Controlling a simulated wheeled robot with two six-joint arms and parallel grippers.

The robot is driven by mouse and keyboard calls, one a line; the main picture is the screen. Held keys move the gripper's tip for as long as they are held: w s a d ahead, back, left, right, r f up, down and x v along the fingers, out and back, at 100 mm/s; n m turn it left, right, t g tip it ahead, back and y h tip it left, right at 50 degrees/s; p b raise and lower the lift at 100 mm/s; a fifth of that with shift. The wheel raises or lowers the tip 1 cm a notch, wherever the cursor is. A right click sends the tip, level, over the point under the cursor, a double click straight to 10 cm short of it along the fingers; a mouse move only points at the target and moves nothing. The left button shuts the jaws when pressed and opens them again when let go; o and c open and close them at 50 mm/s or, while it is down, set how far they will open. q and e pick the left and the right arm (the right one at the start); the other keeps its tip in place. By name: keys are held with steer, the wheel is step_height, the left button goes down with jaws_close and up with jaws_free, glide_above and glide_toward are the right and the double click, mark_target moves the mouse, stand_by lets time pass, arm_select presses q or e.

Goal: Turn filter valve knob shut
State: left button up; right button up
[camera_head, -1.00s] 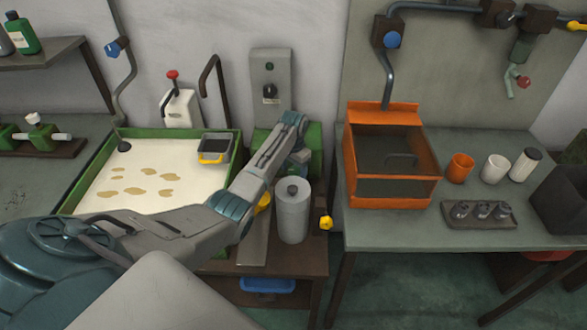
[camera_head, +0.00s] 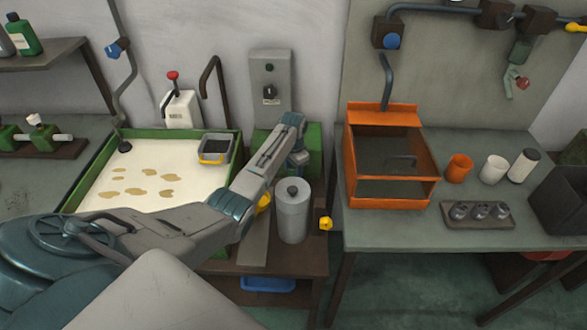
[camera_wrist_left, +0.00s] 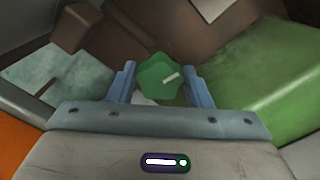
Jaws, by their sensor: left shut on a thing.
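A green lobed knob (camera_wrist_left: 158,78) with a white pointer mark shows in the left wrist view. The mark slants slightly upward to the right. My left gripper (camera_wrist_left: 160,72) has one blue-grey finger on each side of the knob and is shut on it. In the head view my left arm reaches in from the left, and its hand (camera_head: 297,160) is in front of a green housing (camera_head: 314,140), beside the grey canister (camera_head: 292,215). The knob and fingertips are hidden there. My right gripper is not in view.
A green-rimmed tray (camera_head: 235,160) of pale liquid lies left of the hand. A wall panel (camera_head: 270,70) with a dark knob stands behind it. A yellow knob (camera_head: 326,223) sits right of the canister. An orange frame box (camera_head: 390,203) stands on the right table.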

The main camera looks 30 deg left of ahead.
mark_target(294, 170)
arm_select(q)
steer(key=m+p, duration=0.1)
steer(key=m, duration=0.2)
steer(key=shift+a+r+m, duration=0.1)
steer(key=shift+r+m, duration=0.05)
steer(key=shift+m, duration=0.25)
steer(key=m, duration=0.3)
steer(key=shift+w+m+p, duration=0.15)
steer(key=shift+m+p, duration=0.15)
steer(key=shift+p, duration=0.05)
steer(key=m, duration=0.4)
steer(key=shift+w+a, duration=0.1)
steer(key=shift+w+m, duration=0.1)
steer(key=shift+m, duration=2)
steer(key=o, duration=1)
step_height(294, 170, up, 11)
steer(key=b, duration=0.2)
